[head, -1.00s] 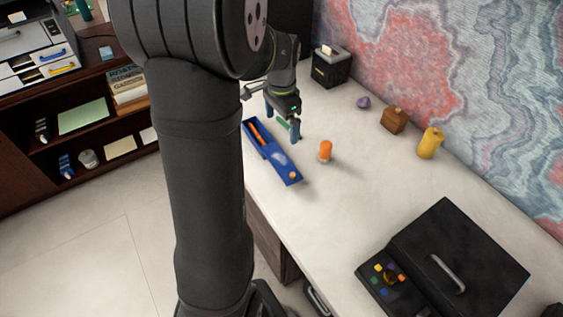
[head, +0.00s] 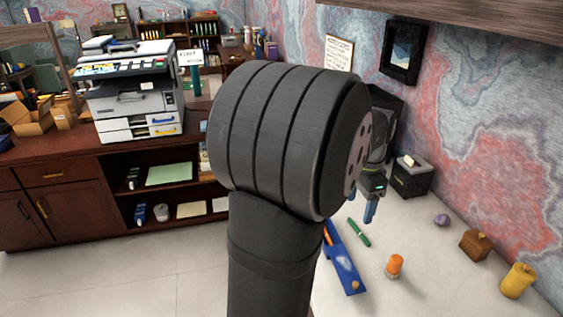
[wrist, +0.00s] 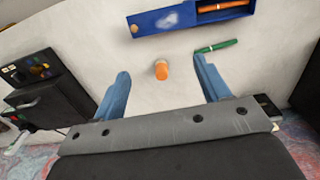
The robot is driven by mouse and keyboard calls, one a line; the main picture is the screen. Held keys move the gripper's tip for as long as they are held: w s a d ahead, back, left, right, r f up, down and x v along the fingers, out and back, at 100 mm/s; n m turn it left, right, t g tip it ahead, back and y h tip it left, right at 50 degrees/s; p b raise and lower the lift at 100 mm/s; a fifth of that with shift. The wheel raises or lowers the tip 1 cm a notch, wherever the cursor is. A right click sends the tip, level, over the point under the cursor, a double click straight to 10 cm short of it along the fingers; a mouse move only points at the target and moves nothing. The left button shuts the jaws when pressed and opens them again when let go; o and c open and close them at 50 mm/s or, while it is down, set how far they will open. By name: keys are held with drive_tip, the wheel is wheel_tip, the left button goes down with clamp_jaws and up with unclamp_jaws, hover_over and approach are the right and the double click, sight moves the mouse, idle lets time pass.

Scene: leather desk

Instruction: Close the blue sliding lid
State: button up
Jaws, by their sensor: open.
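The blue box (head: 338,246) lies on the white desk in the head view, partly hidden by my arm. Its blue sliding lid (wrist: 172,20), with a pale smudge and a small tan knob (wrist: 134,29), shows in the wrist view. The box is partly open at the right there, with an orange pen (wrist: 222,7) inside. My gripper (head: 370,214) is above the desk, apart from the box. In the wrist view its two blue fingers are spread wide with nothing between them.
A green pen (head: 359,232) lies loose beside the box. An orange-capped bottle (head: 394,267) stands near it. A purple lump (head: 441,220), a brown wooden block (head: 476,244) and a yellow cylinder (head: 516,281) stand farther right. A black box (head: 411,177) stands at the back.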

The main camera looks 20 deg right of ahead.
drive_tip(key=shift+s+d+f, duration=0.1)
drive_tip(key=shift+f, duration=0.05)
drive_tip(key=c, duration=0.7)
drive_tip(key=shift+m+y, duration=0.4)
drive_tip(key=shift+m, duration=0.4)
drive_tip(key=s+d+f, duration=0.2)
drive_tip(key=shift+s+f, duration=0.3)
clamp_jaws()
drive_tip(key=s+d+f+m+t+y, duration=0.25)
drive_tip(key=s+d+f+m, duration=0.25)
drive_tip(key=s+f+m, duration=0.45)
drive_tip(key=n, duration=0.2)
approach(360, 290)
drive_tip(key=shift+m+t, duration=0.25)
drive_tip(key=shift+t, duration=0.1)
drive_tip(key=f, duration=0.1)
drive_tip(key=s+f, duration=0.1)
drive_tip(key=f, duration=0.1)
drive_tip(key=s+d+f, duration=0.1)
drive_tip(key=f, duration=0.1)
drive_tip(key=shift+s+f, duration=0.1)
drive_tip(key=shift+f, duration=0.15)
drive_tip(key=shift+w+a+r, duration=0.1)
drive_tip(key=shift+w+a, duration=0.75)
drive_tip(key=shift+w, duration=0.1)
drive_tip(key=shift+w+a, duration=0.45)
drive_tip(key=shift+w, duration=0.1)
